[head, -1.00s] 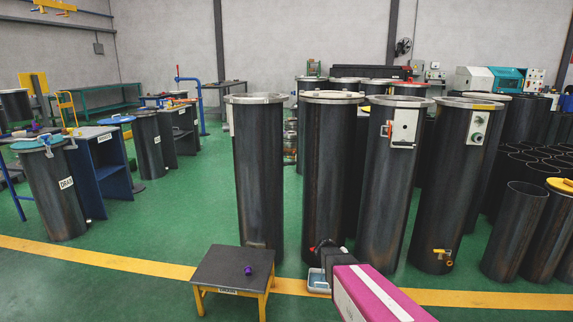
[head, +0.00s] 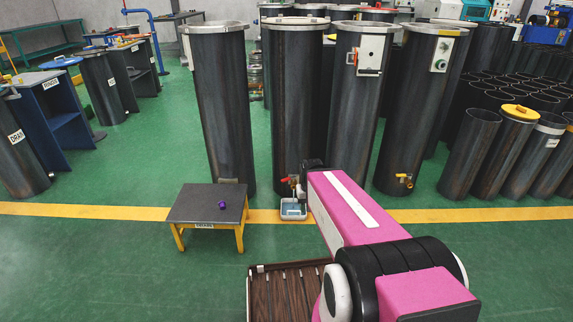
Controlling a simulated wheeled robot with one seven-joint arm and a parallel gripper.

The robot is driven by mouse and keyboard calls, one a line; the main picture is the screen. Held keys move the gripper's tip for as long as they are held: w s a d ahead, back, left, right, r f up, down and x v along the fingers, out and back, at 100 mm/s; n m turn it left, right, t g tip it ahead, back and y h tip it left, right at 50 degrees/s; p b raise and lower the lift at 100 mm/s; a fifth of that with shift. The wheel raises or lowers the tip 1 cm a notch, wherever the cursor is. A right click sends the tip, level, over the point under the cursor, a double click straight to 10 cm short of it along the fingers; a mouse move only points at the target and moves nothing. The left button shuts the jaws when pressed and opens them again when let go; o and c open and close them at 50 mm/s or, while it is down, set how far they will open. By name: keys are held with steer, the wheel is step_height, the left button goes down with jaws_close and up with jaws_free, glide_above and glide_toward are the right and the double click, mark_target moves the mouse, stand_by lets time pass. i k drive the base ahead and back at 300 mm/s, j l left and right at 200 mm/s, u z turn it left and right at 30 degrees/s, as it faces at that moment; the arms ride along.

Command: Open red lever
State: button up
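A small red lever (head: 285,180) shows low on the front of the second tall dark cylinder (head: 299,100) from the left. Fittings beside it are partly hidden by my arm. My gripper (head: 297,187) is at the end of my pink arm, close to the lever and just right of it. The fingers are small, dark and mostly hidden, so I cannot tell whether they are open or touch the lever.
A low table (head: 180,208) with a purple knob (head: 222,204) is at left. A yellow valve (head: 404,178) is on the cylinder at right. Green floor is clear at front left.

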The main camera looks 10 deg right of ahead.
mark_target(288, 178)
steer(key=i+j+z, duration=0.65)
steer(key=j, duration=0.25)
